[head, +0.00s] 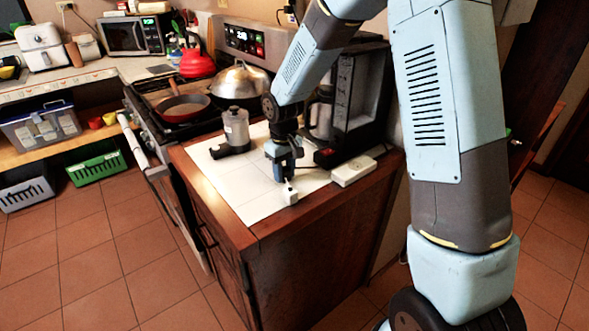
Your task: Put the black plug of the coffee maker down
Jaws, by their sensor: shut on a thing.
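The black coffee maker (358,105) stands at the back right of the tiled counter, with a metal jug (320,120) in it. My gripper (285,178) points down over the front part of the counter, left of the coffee maker. It is shut on the black plug, which the fingers almost wholly hide. A dark cord seems to run from there towards the coffee maker's base. A small white block (290,195) shows right at the fingertips; I cannot tell whether it touches them or the plug.
A white power strip (353,170) lies at the counter's right edge. A grey-and-black grinder-like appliance (235,130) stands left of my gripper. The stove holds a pan (182,106) and a lidded pot (240,82). Bare white tiles (240,185) lie to the left and front.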

